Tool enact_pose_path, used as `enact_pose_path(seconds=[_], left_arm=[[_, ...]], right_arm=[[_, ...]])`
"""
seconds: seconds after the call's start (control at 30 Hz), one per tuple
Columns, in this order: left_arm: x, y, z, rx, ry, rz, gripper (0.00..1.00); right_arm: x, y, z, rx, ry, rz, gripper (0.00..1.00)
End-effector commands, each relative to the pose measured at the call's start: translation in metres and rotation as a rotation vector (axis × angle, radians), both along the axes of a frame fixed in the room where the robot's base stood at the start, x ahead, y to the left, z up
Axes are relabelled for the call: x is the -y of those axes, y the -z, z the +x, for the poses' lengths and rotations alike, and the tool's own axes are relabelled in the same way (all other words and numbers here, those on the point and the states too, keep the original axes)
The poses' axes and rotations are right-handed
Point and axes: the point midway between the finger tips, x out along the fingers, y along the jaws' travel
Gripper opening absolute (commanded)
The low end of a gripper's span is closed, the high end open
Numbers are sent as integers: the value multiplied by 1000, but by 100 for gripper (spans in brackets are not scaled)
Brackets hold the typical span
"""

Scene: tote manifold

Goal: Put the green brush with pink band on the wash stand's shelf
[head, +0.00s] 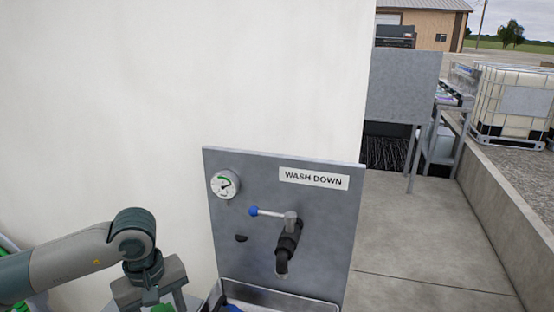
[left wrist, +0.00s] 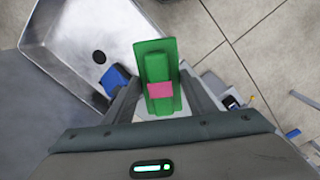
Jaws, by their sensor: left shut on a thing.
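The green brush with its pink band (left wrist: 158,68) is between the fingers of my left gripper (left wrist: 156,98), which is shut on it. In the head view a bit of green shows at my left gripper (head: 158,300) at the bottom edge, mostly cut off. The wash stand (head: 270,200) is a grey panel with a "WASH DOWN" label, to the right of my left gripper. Its metal basin with a drain hole shows in the left wrist view (left wrist: 75,25), to the left of the brush. I cannot clearly make out its shelf. My right gripper is not in view.
A gauge (head: 225,184), a blue-handled lever (head: 270,213) and a black tap (head: 287,245) stick out from the panel. A blue object (left wrist: 116,78) lies beside the left finger in the wrist view. A white wall (head: 180,80) stands behind. Paved floor (head: 415,230) is clear at right.

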Motion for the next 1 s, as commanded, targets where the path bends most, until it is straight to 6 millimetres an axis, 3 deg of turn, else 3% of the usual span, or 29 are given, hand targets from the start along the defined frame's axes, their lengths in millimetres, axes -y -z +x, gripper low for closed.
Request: enact_pose_path(seconds=[0.2, 0.4, 1.0], left_arm=[[19, -10, -25, 7, 405, 13, 29], [27, -14, -39, 8, 620, 21, 29], [29, -14, -42, 7, 676, 24, 29]], right_arm=[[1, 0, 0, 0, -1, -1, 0], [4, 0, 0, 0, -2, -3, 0], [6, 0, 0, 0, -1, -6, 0]])
